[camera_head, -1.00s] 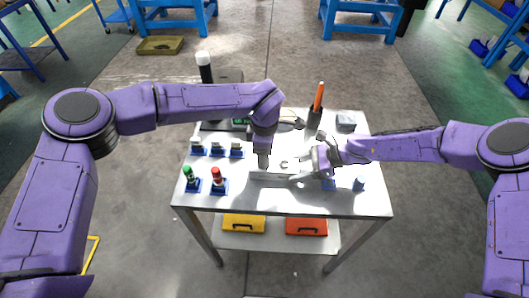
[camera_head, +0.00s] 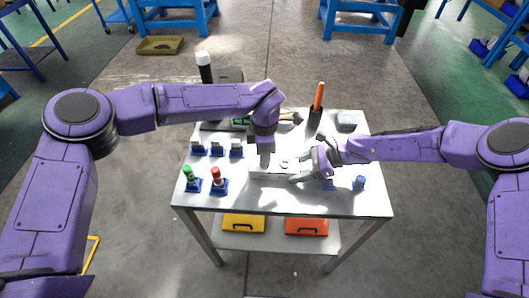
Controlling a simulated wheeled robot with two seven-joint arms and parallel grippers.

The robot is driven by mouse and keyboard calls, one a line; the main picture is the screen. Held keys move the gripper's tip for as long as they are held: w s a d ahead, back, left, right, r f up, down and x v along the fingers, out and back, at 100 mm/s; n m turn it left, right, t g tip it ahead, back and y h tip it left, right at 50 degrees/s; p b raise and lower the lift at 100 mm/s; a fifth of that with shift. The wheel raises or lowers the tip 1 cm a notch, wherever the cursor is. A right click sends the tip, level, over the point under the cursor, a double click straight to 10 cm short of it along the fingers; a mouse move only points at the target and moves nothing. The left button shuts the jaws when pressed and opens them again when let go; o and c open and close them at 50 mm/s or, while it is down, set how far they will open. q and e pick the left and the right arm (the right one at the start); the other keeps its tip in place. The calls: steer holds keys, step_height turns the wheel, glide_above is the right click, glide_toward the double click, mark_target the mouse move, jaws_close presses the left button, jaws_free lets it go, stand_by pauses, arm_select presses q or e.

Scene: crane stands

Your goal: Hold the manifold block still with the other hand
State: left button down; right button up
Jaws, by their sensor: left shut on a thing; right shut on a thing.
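The pale grey manifold block (camera_head: 274,175) lies on the table top near its middle, partly hidden by both grippers. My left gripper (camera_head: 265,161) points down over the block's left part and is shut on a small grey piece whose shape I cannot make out. My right gripper (camera_head: 299,177) reaches in from the right, low over the table, and is shut on the block's right side. The exact contact is washed out by glare.
Several blue holders (camera_head: 217,149) stand at the left of the table, with green (camera_head: 188,172) and red (camera_head: 216,174) capped parts in front. An orange-handled tool (camera_head: 318,97) stands upright behind. A blue piece (camera_head: 359,183) stands at right. The front edge is clear.

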arm_select(q)
steer(key=m, duration=0.3)
steer(key=m, duration=0.4)
steer(key=shift+m, duration=0.8)
steer(key=m, duration=0.4)
steer(key=shift+m, duration=0.6)
